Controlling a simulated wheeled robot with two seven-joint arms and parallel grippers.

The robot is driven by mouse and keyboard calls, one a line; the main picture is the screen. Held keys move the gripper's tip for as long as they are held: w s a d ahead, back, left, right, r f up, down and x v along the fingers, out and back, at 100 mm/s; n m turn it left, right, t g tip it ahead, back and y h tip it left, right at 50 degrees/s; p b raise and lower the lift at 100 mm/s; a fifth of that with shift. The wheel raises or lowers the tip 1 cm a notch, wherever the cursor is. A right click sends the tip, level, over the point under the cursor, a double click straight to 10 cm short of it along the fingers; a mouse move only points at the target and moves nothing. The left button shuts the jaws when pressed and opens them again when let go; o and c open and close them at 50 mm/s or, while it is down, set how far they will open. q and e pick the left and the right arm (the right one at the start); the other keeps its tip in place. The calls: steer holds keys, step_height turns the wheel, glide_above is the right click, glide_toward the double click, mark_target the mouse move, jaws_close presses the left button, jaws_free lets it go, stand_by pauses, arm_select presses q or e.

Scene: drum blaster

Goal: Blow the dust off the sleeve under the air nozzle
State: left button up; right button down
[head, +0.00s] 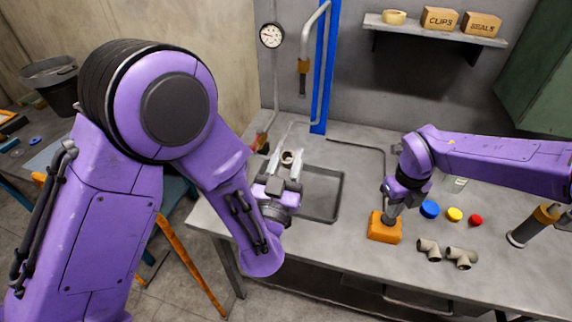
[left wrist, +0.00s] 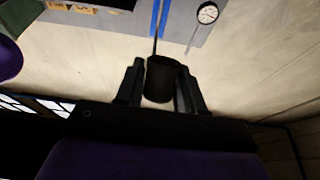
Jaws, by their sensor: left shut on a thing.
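A short brownish-grey sleeve (head: 291,157) with an open end is between the fingers of my left gripper (head: 286,164), which is shut on it. In the left wrist view the sleeve (left wrist: 160,80) is a dark cylinder between both fingers; dust cannot be made out. The air nozzle (head: 302,78) hangs from a bent grey pipe with a brass-coloured fitting at the back wall. In the head view its tip is above the sleeve and apart from it. My right gripper (head: 391,212) points down at an orange block (head: 384,230) and seems to touch its top; its fingers are unclear.
A shallow tray outline (head: 325,215) lies on the grey bench (head: 335,255). Blue (head: 430,208), yellow (head: 454,214) and red (head: 476,220) round pieces and pipe fittings (head: 461,257) lie right of the orange block. A gauge (head: 271,35) and shelf (head: 435,29) are on the wall.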

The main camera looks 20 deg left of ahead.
arm_select(q)
steer(key=w, duration=1.1)
arm_select(e)
steer(key=shift+f, duration=1.25)
stand_by(1.5)
stand_by(2.0)
steer(key=shift+r, duration=3.6)
steer(key=shift+w, duration=0.1)
